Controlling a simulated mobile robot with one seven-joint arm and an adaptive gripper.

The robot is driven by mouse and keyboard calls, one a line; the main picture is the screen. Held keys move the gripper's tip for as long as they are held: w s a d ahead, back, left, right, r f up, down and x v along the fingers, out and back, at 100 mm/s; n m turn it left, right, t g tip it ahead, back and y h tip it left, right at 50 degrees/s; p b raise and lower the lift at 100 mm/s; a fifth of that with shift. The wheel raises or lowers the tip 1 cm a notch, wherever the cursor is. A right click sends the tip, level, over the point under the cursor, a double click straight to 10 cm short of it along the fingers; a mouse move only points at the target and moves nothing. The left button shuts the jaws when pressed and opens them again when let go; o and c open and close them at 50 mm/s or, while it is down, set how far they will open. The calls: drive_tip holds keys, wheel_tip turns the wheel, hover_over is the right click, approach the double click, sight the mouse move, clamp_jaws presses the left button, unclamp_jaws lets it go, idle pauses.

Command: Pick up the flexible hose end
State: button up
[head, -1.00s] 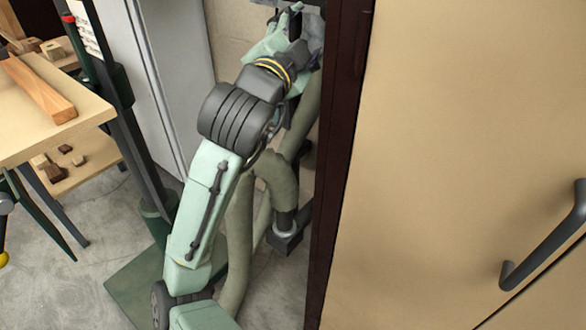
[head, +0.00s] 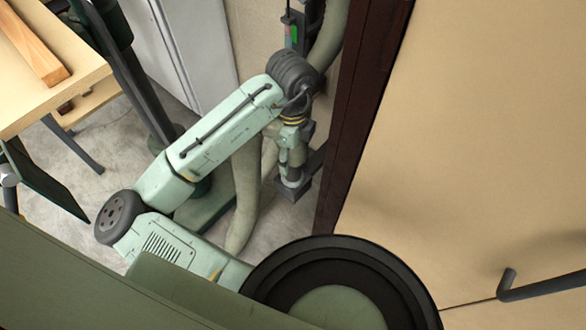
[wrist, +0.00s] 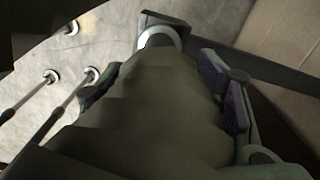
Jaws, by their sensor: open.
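The thick grey-green flexible hose (head: 245,195) hangs down beside the brown door frame in the head view. In the wrist view the hose (wrist: 155,105) fills the middle and runs away from the camera to a pale ring (wrist: 158,38) at its end. My gripper (wrist: 160,85) is open, with one finger on each side of the hose. Whether the fingers touch it I cannot tell. In the head view my gripper (head: 292,158) points down at the hose end, and my wrist partly hides the hose there.
A dark block (head: 292,190) lies at the hose end. The brown door frame (head: 365,110) and tan cabinet door (head: 470,130) stand close on the right. A wooden workbench (head: 60,90) is at the left. Bare concrete floor (head: 85,135) shows between.

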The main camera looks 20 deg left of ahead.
sight(293, 172)
wheel_tip(293, 172, down, 5)
drive_tip(key=shift+d+p, duration=0.1)
drive_tip(key=shift+p, duration=0.5)
drive_tip(key=shift+c, duration=0.3)
drive_tip(key=c, duration=1.1)
